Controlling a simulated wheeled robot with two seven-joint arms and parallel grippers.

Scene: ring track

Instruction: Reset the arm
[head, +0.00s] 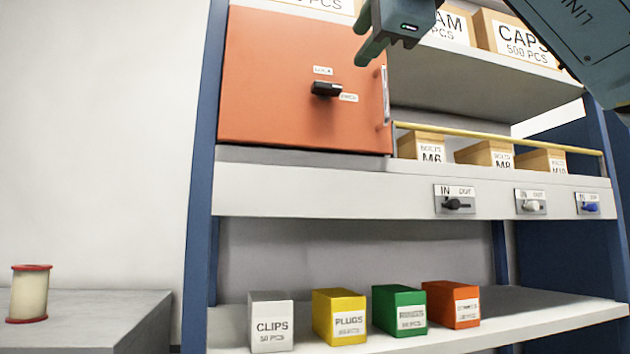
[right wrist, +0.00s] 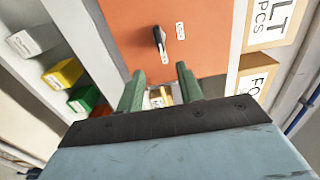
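My right gripper (head: 363,42) is at the top of the head view, in front of the upper shelf and near the right edge of the orange cabinet door. In the right wrist view its two green fingers (right wrist: 160,85) stand apart with nothing between them. The orange door (head: 270,90) is closed and has a black latch knob (head: 326,90) and a silver handle (head: 386,95). The knob also shows in the right wrist view (right wrist: 159,40), beyond the fingertips. My left gripper is not in view.
Bolt boxes (head: 430,145) stand behind a yellow rail (head: 500,137). Below are IN/OUT switches (head: 455,200). The lower shelf (head: 500,333) holds clips, plugs, green and orange boxes. A red-rimmed spool (head: 29,294) stands on a grey surface at left. Boxes line the upper shelf.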

